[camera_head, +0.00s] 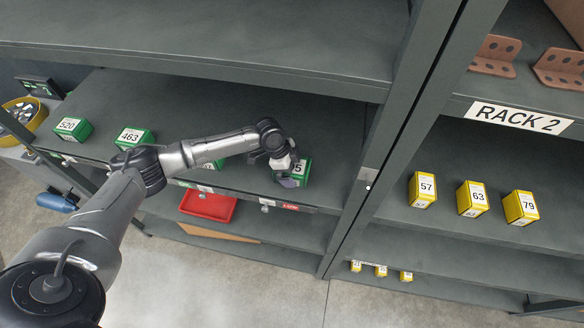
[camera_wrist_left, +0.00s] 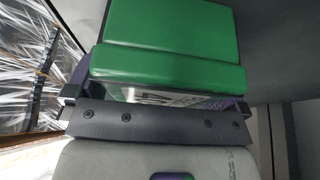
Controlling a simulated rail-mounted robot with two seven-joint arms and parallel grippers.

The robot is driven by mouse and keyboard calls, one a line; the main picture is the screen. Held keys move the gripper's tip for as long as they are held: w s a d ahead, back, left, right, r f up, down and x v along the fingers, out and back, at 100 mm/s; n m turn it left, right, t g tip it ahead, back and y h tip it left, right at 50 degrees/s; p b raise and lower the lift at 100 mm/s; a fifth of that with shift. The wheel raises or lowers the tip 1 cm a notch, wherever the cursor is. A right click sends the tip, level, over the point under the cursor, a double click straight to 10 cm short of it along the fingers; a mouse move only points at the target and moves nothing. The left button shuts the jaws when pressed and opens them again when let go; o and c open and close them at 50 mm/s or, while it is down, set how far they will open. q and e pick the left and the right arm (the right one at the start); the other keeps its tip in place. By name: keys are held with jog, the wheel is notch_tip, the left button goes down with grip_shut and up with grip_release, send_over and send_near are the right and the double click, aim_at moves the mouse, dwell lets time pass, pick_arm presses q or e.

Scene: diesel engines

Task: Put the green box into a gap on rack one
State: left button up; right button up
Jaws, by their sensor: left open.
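A green box with a white label ending in 5 (camera_head: 304,174) stands near the front edge of the rack one shelf (camera_head: 250,125), at its right end. My left gripper (camera_head: 288,180) is at this box, with its open fingers at the box's sides. In the left wrist view the green box (camera_wrist_left: 172,68) fills the space between the fingers. Whether the fingers touch it cannot be told. Other green boxes, 520 (camera_head: 73,129) and 463 (camera_head: 135,138), stand to the left on the same shelf. Another is mostly hidden behind my left arm.
An upper shelf (camera_head: 220,40) overhangs the green boxes. A post (camera_head: 400,120) separates this rack from rack 2, which holds yellow boxes (camera_head: 422,190). A red tray (camera_head: 208,206) lies on the shelf below. Free room shows between box 463 and the right-hand box.

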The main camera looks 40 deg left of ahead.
pick_arm(q)
jog(key=b+v, duration=0.2)
jog(key=v, duration=0.9)
jog(key=shift+s+a+r+b, duration=0.2)
jog(key=shift+r+b, duration=0.1)
jog(key=shift+r, duration=0.25)
